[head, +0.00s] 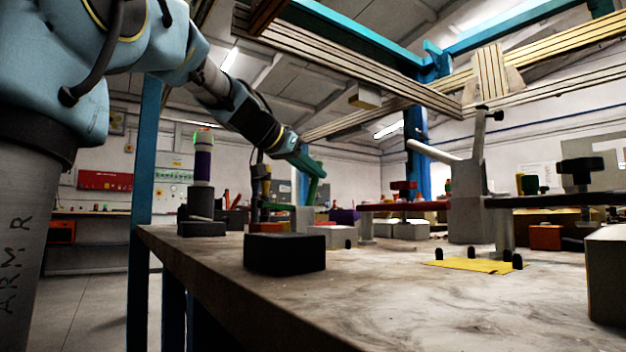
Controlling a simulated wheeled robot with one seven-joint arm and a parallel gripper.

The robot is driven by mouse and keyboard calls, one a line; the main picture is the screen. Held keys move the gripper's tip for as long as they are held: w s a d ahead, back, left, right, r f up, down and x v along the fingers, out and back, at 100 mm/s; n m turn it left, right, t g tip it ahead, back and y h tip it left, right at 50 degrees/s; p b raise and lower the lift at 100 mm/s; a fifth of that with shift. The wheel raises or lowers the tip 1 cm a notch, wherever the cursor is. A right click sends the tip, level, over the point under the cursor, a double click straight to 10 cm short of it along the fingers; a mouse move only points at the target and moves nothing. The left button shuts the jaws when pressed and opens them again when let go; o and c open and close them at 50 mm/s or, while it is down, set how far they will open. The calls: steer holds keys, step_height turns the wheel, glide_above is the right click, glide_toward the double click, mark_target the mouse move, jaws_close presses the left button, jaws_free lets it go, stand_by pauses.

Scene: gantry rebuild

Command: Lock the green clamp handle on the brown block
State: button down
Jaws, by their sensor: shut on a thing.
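My gripper (298,152) is at the end of my blue arm, which reaches in from the upper left. It is shut on the upper end of the green clamp handle (315,166). The green handle stands raised and tilted above the far part of the table. A small orange-brown block (268,227) lies low near the clamp's foot. I cannot tell for sure whether it is the brown block, or whether the clamp's pad touches it. The fingertips are small and partly hidden by the arm.
A black block (285,253) sits near the table's (330,300) front edge. A large grey clamp (467,200) stands at the right by a yellow plate (473,266) with black pegs. A dark block (607,275) is at the right edge.

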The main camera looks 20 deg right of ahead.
stand_by(0.3)
steer(key=c, duration=0.7)
jaws_free()
steer(key=shift+c, duration=0.2)
steer(key=p+v, duration=0.1)
steer(key=v, duration=1)
steer(key=shift+f, duration=0.1)
